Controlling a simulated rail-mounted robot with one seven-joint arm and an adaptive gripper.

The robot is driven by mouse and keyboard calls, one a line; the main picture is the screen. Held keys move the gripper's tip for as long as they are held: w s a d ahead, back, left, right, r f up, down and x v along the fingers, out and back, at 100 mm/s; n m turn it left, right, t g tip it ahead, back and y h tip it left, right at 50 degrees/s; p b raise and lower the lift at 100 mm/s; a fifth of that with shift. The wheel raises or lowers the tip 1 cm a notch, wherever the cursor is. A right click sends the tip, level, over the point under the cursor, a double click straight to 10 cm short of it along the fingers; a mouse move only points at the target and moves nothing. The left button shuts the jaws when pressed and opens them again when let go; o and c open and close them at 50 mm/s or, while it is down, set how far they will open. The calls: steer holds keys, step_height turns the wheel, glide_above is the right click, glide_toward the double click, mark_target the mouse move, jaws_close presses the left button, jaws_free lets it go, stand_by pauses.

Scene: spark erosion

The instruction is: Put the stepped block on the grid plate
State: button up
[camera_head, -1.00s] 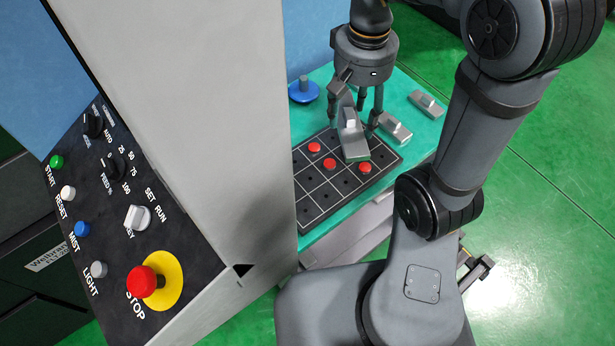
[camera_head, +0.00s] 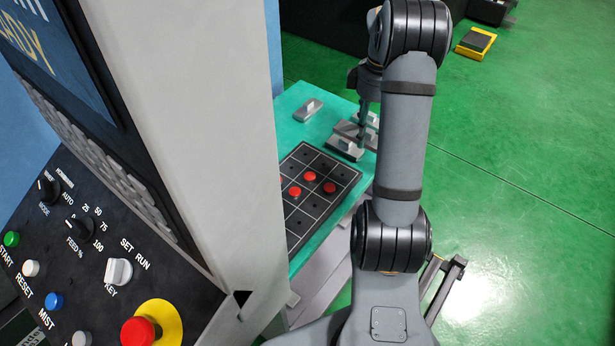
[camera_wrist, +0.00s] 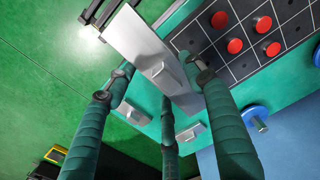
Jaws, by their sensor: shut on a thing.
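My gripper (camera_wrist: 155,86) is shut on a grey stepped block (camera_wrist: 132,38), a long slab with a small raised part, seen large between the fingers in the wrist view. In the head view my gripper (camera_head: 363,122) is partly hidden behind my arm, with the block among grey shapes near the table's right edge. The grid plate (camera_head: 333,208) is a dark panel with white lines, lying on the teal table to the lower left of the gripper. In the wrist view the grid plate (camera_wrist: 268,77) is at upper right, and the held block appears beside it.
Several red buttons (camera_head: 310,176) stand on the grid plate, with empty cells around them. Another grey block (camera_head: 308,110) lies on the teal table (camera_head: 290,98). A blue round knob (camera_wrist: 254,114) is beside the plate. A tall pale machine panel (camera_head: 215,130) hides the plate's left part.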

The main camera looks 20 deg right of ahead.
steer(key=p, duration=0.2)
glide_above(326, 162)
step_height(326, 162, down, 6)
steer(key=shift+f, duration=2.15)
steer(key=shift+f, duration=0.25)
steer(key=o, duration=1.3)
step_height(326, 162, up, 12)
steer(key=shift+r, duration=0.25)
